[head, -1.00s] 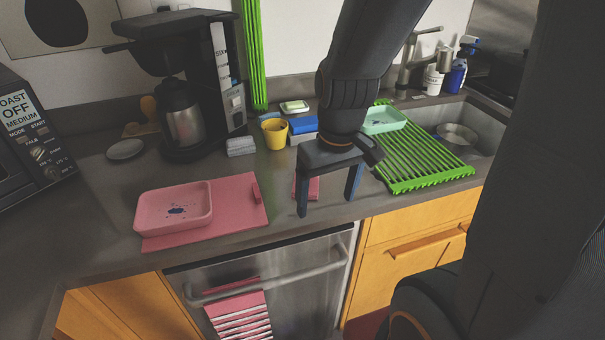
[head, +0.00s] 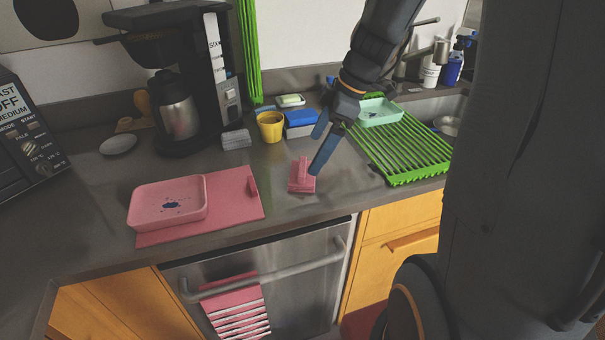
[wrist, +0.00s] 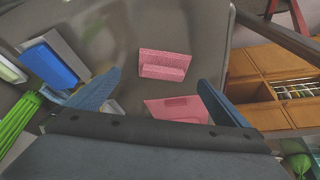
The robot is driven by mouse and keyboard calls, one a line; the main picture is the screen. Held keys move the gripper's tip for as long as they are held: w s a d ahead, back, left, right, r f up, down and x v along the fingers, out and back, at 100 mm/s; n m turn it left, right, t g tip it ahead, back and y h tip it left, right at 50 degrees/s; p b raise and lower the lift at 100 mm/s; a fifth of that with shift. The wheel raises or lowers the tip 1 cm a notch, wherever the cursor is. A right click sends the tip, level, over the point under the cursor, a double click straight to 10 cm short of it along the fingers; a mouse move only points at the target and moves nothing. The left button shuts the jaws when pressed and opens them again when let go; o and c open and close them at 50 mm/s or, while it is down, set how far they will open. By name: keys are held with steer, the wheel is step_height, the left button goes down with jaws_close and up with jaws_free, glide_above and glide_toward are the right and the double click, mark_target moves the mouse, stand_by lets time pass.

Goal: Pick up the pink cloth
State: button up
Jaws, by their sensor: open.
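The pink cloth (head: 302,178) lies on the grey counter near its front edge, with a raised fold standing up from its flat part. It also shows in the wrist view (wrist: 163,65), just beyond the gap between the fingertips. My gripper (head: 315,153) is open and empty, tilted, with its fingers pointing down and to the left. In the head view one fingertip is close to the right side of the cloth; I cannot tell whether it touches. Both fingers show in the wrist view (wrist: 160,80).
A pink tray (head: 150,207) stands on a pink mat (head: 235,195) to the left. A yellow cup (head: 270,127), a blue box (head: 300,117) and a coffee maker (head: 205,80) stand behind. A green rack (head: 410,155) with a mint dish (head: 380,112) lies to the right.

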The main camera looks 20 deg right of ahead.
mark_target(305, 167)
steer(key=shift+s+a+p+x, duration=0.1)
steer(key=shift+p+x, duration=0.25)
steer(key=shift+x, duration=0.75)
steer(key=shift+s+a+p+x, duration=0.1)
steer(key=shift+p+x, duration=0.2)
steer(key=shift+x, duration=0.8)
steer(key=shift+s+a+p+x, duration=0.15)
steer(key=shift+p+x, duration=0.2)
steer(key=shift+x, duration=0.75)
steer(key=shift+r, duration=0.1)
steer(key=c, duration=1.1)
step_height(305, 167, up, 10)
steer(key=shift+r+b, duration=0.1)
steer(key=shift+b, duration=0.8)
steer(key=shift+o, duration=1.4)
steer(key=shift+c, duration=0.6)
